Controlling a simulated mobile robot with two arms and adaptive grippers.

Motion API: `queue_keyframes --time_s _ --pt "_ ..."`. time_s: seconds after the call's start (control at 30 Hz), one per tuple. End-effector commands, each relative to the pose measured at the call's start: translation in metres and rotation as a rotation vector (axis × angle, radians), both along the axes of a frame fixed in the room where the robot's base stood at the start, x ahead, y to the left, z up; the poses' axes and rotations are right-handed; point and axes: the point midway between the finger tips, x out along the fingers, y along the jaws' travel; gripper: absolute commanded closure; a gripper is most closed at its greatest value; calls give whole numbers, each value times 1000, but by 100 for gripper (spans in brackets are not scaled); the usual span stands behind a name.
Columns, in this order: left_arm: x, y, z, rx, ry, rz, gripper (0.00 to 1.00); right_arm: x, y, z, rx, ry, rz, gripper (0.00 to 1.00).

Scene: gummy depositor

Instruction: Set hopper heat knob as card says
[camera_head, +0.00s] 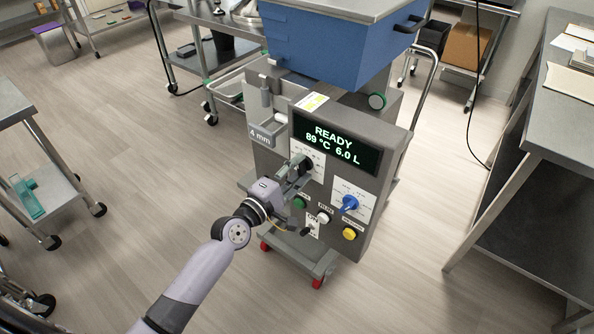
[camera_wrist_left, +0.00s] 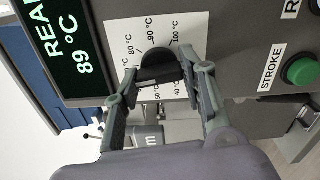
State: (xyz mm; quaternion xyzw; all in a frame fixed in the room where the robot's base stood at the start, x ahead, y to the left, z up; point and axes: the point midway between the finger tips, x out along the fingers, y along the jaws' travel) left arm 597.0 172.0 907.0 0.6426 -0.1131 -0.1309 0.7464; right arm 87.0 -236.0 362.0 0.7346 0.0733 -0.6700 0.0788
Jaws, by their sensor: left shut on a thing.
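The gummy depositor's front panel has a lit display (camera_head: 336,143) reading READY, 89 °C and 6.0 L. Below it is a white temperature dial plate (camera_wrist_left: 190,36) with a black knob (camera_wrist_left: 160,66). The wrist view shows °C marks, including 80, 90 and 100, around the knob. My left gripper (camera_head: 299,166) is at this dial, its fingers shut on the black knob from both sides, and it mostly hides the knob in the head view. My right gripper is out of view.
A blue knob (camera_head: 349,203) sits right of the gripper, above a yellow button (camera_head: 350,233). A green button (camera_wrist_left: 299,71) labelled STROKE is close by. The blue hopper (camera_head: 335,45) is on top. A steel table (camera_head: 562,125) stands at right; floor between is clear.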

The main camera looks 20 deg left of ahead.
Motion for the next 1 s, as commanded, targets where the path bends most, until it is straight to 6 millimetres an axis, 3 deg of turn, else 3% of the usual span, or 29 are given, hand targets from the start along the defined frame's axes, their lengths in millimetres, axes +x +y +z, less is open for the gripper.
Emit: queue_keyframes --time_s 1.0 --pt "-1 -1 1 910 -326 -3 90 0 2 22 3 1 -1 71"
